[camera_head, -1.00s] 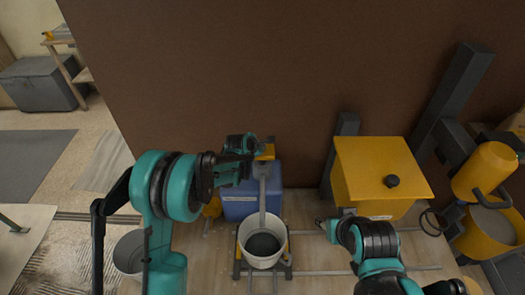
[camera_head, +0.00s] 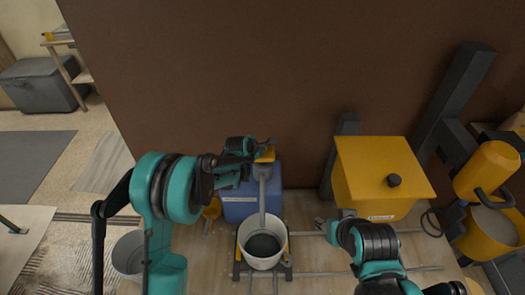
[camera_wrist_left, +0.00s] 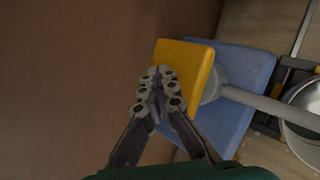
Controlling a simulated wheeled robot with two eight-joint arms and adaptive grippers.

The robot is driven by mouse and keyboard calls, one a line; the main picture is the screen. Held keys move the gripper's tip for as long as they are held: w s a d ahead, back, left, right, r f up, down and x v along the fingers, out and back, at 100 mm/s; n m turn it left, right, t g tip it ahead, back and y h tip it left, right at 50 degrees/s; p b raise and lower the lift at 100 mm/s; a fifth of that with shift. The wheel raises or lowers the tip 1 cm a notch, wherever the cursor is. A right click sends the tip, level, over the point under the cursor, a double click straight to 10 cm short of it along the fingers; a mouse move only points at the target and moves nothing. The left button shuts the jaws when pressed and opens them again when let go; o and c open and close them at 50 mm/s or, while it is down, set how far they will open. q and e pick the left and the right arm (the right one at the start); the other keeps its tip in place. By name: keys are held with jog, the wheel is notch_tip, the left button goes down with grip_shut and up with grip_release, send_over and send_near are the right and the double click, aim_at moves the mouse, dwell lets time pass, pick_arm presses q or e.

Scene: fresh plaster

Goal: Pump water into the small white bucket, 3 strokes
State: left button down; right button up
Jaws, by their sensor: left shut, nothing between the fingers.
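The small white bucket (camera_head: 279,252) stands upright below the grey spout (camera_head: 262,205), with grey-looking contents or a dark inside; the water level is unclear. It shows partly at the right edge of the left wrist view (camera_wrist_left: 298,140). The spout comes from the yellow pump head (camera_head: 266,156) on the blue tank (camera_head: 240,208). My left gripper (camera_head: 262,147) is shut and empty at the pump head; in the left wrist view its fingertips (camera_wrist_left: 158,88) lie over the yellow top, contact hard to tell. My right gripper (camera_head: 325,228) is low, right of the bucket; its opening is unclear.
A yellow lidded box (camera_head: 372,165) stands to the right, with a yellow mixer (camera_head: 487,172) beyond it. Another bucket (camera_head: 128,255) is partly behind my left arm. A brown wall (camera_head: 240,80) rises close behind the pump.

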pick_arm(q)
jog(key=shift+f+b, duration=1.3)
jog(key=shift+f, duration=0.2)
dwell(0.9)
jog(key=shift+r, duration=0.1)
jog(key=shift+r+p, duration=1.55)
jog(key=shift+r, duration=1.15)
jog(key=shift+w, duration=0.1)
notch_tip(320, 180, up, 5)
jog(key=p, duration=0.2)
jog(key=shift+p, duration=0.35)
dwell(0.5)
